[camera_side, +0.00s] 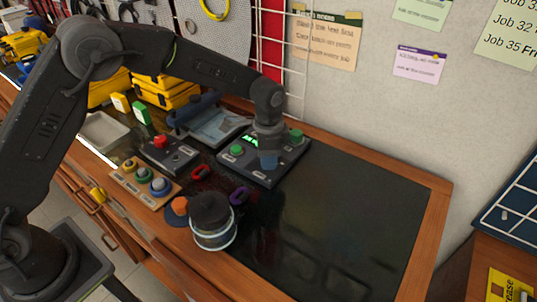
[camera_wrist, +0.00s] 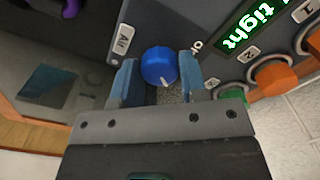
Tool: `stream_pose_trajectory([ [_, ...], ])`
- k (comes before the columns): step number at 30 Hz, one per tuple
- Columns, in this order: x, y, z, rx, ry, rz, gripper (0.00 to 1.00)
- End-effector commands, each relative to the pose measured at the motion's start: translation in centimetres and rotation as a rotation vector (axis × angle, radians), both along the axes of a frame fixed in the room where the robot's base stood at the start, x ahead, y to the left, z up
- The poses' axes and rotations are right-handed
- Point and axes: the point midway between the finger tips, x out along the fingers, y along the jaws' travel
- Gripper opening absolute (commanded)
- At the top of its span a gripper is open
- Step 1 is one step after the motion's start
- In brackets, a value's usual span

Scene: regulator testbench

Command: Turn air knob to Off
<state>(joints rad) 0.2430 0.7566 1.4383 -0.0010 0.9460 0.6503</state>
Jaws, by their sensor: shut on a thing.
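The blue air knob (camera_wrist: 159,66) sits on the dark regulator panel (camera_wrist: 200,15), between the two blue fingers of my gripper (camera_wrist: 158,77) in the wrist view. The fingers are shut on it, one on each side. A white mark on the knob points toward its lower right in that view. The "Air" label (camera_wrist: 122,40) is at the knob's left; a small partly hidden label (camera_wrist: 196,46) is at its right. In the side view my gripper (camera_side: 268,161) reaches down onto the panel box (camera_side: 265,177), and the knob is hidden there.
A green display (camera_wrist: 247,27) reading "tight", orange knobs (camera_wrist: 273,77) and a green part (camera_wrist: 233,94) lie right of the knob. In the side view, a red-button box (camera_side: 172,157) and a black pot (camera_side: 212,220) stand nearby. The dark mat (camera_side: 345,220) is clear to the right.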

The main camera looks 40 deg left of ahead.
Motion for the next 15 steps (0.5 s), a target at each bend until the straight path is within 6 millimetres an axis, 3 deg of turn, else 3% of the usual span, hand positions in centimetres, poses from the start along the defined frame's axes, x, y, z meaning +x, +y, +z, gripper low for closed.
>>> stream_pose_trajectory([
  [15, -0.04, -0.02, 0.05, 0.001, 0.002, 0.446, 0.16],
])
